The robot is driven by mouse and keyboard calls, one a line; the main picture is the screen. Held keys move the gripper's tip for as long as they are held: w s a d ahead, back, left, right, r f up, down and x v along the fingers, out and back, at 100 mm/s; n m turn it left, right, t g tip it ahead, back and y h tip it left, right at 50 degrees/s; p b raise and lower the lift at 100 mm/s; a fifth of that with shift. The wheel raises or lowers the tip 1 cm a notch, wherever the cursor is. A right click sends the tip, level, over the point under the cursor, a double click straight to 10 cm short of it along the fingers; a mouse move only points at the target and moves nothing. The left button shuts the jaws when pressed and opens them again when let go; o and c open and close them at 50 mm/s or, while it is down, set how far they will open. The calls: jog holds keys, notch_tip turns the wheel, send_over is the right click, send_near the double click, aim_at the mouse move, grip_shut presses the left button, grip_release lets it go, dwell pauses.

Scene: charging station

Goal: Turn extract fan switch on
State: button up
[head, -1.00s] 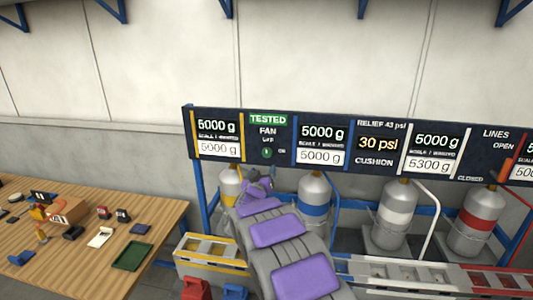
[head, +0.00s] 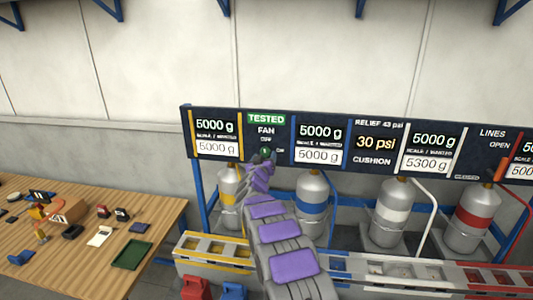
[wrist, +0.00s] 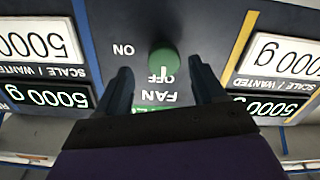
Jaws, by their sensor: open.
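The extract fan switch is a round green knob (wrist: 163,60) on the dark panel. In the wrist view, which is upside down, OFF is printed right beside the knob and ON off to its left. A small pale mark on the knob faces OFF. In the head view the knob (head: 265,151) shows under the FAN label, partly hidden by my gripper (head: 261,160). In the wrist view my gripper (wrist: 162,72) is open, one finger on each side of the knob's near edge, with nothing between them that looks gripped.
Scale displays (head: 218,138) flank the fan section, and a 30 psi display (head: 377,143) is further right. Several gas cylinders (head: 391,212) stand below the panel. A wooden table (head: 165,215) with small items is at the left.

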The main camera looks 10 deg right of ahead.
aim_at(264, 152)
jog(key=shift+w+a+p, duration=0.2)
jog(key=shift+w+p, duration=0.15)
jog(key=shift+w, duration=0.3)
jog(key=shift+w+a+p, duration=0.2)
jog(key=shift+w+p, duration=0.15)
jog(key=shift+w, duration=0.25)
jog(key=shift+w+d+p, duration=0.45)
jog(key=shift+w+d, duration=0.2)
jog(key=shift+d, duration=0.3)
jog(key=shift+a, duration=0.65)
jog(key=shift+c, duration=1.2)
jog(key=shift+s+d+r, duration=0.1)
jog(key=shift+d, duration=0.3)
jog(key=c, duration=0.5)
jog(key=shift+c, duration=1.3)
jog(key=shift+a, duration=0.1)
jog(key=shift+c, duration=0.3)
